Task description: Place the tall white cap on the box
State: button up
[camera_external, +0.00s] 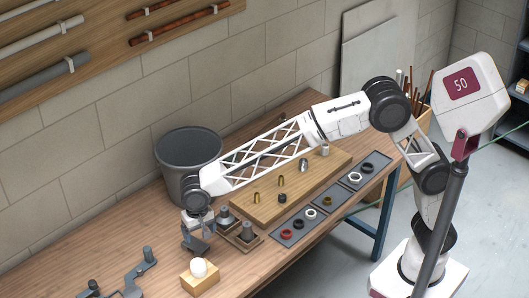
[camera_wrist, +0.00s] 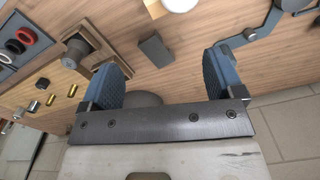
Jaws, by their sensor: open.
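A wooden box (camera_external: 201,284) stands near the front edge of the bench, and its edge shows at the top of the wrist view (camera_wrist: 155,8). A white rounded cap (camera_external: 198,267) sits on top of the box; it is partly cut off in the wrist view (camera_wrist: 182,4). I cannot tell whether it is the tall white cap. My gripper (camera_external: 195,243) is above the bench just behind the box, apart from the cap. In the wrist view its two blue fingers (camera_wrist: 167,80) are wide apart, with nothing gripped between them.
Dark fittings on wooden bases (camera_external: 240,237) stand right of my gripper. A wooden board (camera_external: 255,207) holds brass and metal parts beside trays of rings (camera_external: 293,234). A grey bucket (camera_external: 180,150) stands behind. A dark grey pipe tool (camera_external: 130,272) lies left. A grey block (camera_wrist: 156,50) lies on the bench.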

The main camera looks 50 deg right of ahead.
jog(key=d+r, duration=0.4)
jog(key=d, duration=1)
jog(key=d+r+n+t, duration=0.1)
jog(key=d+r, duration=0.2)
jog(key=d, duration=1)
jog(key=d+r, duration=0.4)
jog(key=d, duration=1)
jog(key=s+d+t, duration=0.1)
jog(key=s+d, duration=0.4)
jog(key=d, duration=0.4)
jog(key=s+d, duration=0.5)
jog(key=d, duration=0.4)
jog(key=s+d+f, duration=0.2)
jog(key=s+d, duration=0.3)
jog(key=s, duration=0.1)
jog(key=s+d+f+n, duration=0.1)
jog(key=s+d+f, duration=0.2)
jog(key=s+d, duration=0.2)
jog(key=shift+s+d+f+n+t, duration=0.3)
jog(key=shift+s+f, duration=0.05)
jog(key=shift+s, duration=0.9)
